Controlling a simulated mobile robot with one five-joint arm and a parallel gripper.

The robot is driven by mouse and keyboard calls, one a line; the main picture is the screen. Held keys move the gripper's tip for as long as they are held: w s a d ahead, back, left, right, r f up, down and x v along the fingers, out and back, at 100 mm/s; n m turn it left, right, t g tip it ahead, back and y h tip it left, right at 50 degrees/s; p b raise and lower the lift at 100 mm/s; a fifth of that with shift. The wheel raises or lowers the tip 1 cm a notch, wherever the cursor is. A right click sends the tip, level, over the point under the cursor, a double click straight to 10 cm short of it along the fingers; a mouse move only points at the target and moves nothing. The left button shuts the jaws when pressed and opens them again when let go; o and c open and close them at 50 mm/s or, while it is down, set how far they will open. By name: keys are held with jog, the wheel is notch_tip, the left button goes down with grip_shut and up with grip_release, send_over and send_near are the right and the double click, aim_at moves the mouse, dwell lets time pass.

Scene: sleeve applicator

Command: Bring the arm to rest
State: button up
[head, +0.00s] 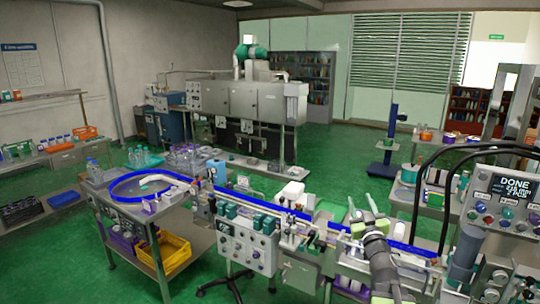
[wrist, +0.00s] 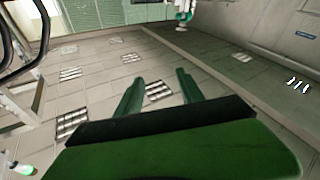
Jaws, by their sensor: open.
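My gripper (head: 361,203) shows in the head view at the lower right of centre, raised at the end of my arm in front of the conveyor line. Its two fingers point up and stand apart. In the wrist view my gripper (wrist: 160,92) shows two green fingers spread wide with nothing between them. Beyond them the wrist view shows a pale tiled surface with several grilles. Whether the arm is moving cannot be told from these frames.
A conveyor (head: 290,213) with blue rails runs beside my arm. A control panel (head: 505,200) reading "DONE" stands close on the right, with black cables arching near it. A round blue-rimmed table (head: 117,188) stands at left. Green floor (head: 345,150) lies open behind.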

jog(key=w+a+f+m+g+h, duration=0.1)
jog(key=a+f+m+g, duration=0.15)
jog(key=a+f, duration=0.3)
jog(key=w+a+f+m+g, duration=0.1)
jog(key=a+f+g, duration=0.2)
jog(key=a+f, duration=0.3)
jog(key=s+a+f+g+b, duration=0.1)
jog(key=s+a+f+g, duration=0.2)
jog(key=f, duration=0.3)
jog(key=s+a+f+g, duration=0.2)
jog(key=f+g, duration=0.1)
jog(key=f, duration=0.3)
jog(key=s+a+f+n+g+y, duration=0.1)
jog(key=s+f+g, duration=0.3)
jog(key=s, duration=0.5)
jog(key=s+a+f+g+y, duration=0.1)
jog(key=s+a+f+g, duration=0.2)
jog(key=s, duration=0.6)
jog(key=shift+f+n+g+y, duration=0.4)
jog(key=shift+f+g, duration=0.1)
jog(key=shift+g, duration=0.65)
jog(key=shift+a, duration=0.1)
